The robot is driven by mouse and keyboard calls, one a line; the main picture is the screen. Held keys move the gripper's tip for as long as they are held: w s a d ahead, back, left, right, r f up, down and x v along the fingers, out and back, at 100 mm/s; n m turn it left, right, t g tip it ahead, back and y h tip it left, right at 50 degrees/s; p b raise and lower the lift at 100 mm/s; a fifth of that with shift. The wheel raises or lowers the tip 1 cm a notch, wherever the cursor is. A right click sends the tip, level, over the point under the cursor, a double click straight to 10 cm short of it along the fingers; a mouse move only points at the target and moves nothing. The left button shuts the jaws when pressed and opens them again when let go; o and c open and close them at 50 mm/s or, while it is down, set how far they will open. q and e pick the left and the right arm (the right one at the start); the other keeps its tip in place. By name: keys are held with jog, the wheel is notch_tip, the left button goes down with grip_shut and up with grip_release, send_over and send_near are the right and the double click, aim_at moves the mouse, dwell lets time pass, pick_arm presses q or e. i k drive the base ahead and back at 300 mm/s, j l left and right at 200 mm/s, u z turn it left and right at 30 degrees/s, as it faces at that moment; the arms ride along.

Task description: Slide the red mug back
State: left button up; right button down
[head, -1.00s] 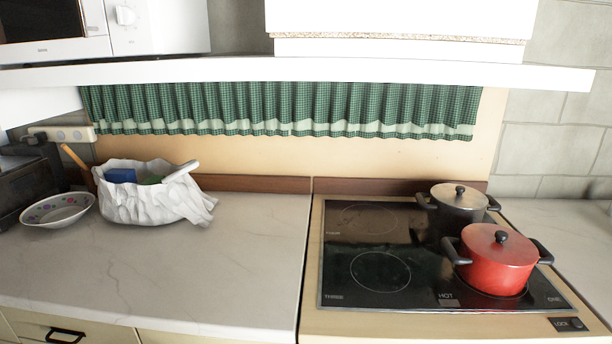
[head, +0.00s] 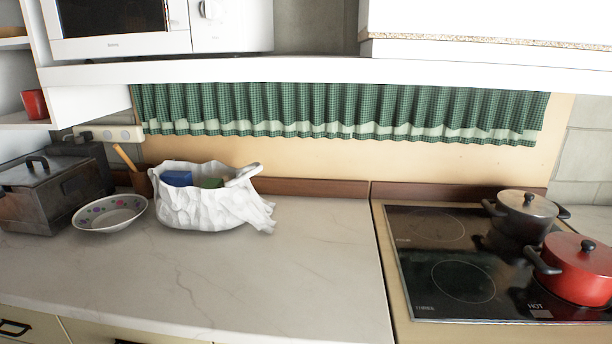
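A red mug (head: 34,104) stands on a white shelf at the far left of the head view, close to the picture's left edge. It is small in the picture, and I cannot make out a handle. Neither of my grippers shows in this view.
Below the shelf (head: 30,126), the counter (head: 230,275) holds a dark metal box (head: 40,200), a patterned bowl (head: 108,214) and a white bag (head: 200,208). A red pot (head: 580,272) and a dark pot (head: 527,215) stand on the hob (head: 450,262). The counter's front is clear.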

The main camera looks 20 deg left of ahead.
aim_at(36, 105)
jog(key=i+j+u, duration=0.2)
jog(key=j, duration=1.6)
jog(key=j+u, duration=0.5)
jog(key=j, duration=1.25)
